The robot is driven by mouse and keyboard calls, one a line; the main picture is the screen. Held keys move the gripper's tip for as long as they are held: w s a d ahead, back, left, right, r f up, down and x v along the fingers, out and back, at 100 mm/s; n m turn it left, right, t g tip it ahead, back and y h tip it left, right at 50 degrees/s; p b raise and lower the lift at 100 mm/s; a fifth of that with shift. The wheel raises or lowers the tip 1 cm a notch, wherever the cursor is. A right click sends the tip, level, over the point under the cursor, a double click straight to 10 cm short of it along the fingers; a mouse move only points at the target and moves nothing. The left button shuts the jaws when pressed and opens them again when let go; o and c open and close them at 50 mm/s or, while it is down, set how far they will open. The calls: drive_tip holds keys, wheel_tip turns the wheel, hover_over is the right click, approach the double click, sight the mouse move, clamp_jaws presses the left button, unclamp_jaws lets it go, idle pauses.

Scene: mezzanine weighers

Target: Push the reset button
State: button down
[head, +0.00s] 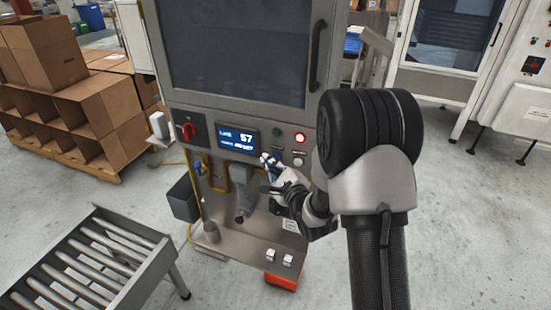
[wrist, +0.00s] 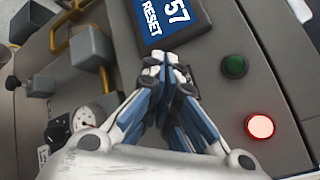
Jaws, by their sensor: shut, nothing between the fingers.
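My gripper (head: 266,160) is shut and empty, with its fingertips close in front of the machine's panel, just below the right end of the display (head: 238,140). In the wrist view the fingertips (wrist: 166,66) show beside the lower edge of the display (wrist: 172,16), which reads 57 and RESET. I cannot tell whether they touch the panel. A green button (head: 276,132) and a lit red button (head: 300,137) sit right of the display; they also show in the wrist view as green (wrist: 235,66) and glowing red (wrist: 260,127). A pale button (head: 298,161) sits below the red one. Button labels are unreadable, and my gripper hides part of the panel.
A red rotary switch (head: 187,131) is left of the display. A scanner-like grey tool (head: 245,190) hangs below, above a shelf (head: 235,250) with small white blocks. A roller conveyor (head: 95,260) stands at the front left, and cardboard boxes (head: 50,60) behind it.

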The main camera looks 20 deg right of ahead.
drive_tip(key=shift+w+d, duration=0.3)
idle(0.8)
idle(0.3)
drive_tip(key=shift+s+a, duration=0.5)
drive_tip(key=shift+s, duration=0.2)
drive_tip(key=s+a, duration=0.1)
drive_tip(key=s, duration=0.1)
drive_tip(key=s+a+b, duration=0.1)
drive_tip(key=s+a, duration=0.1)
drive_tip(key=shift+b, duration=0.3)
idle(0.5)
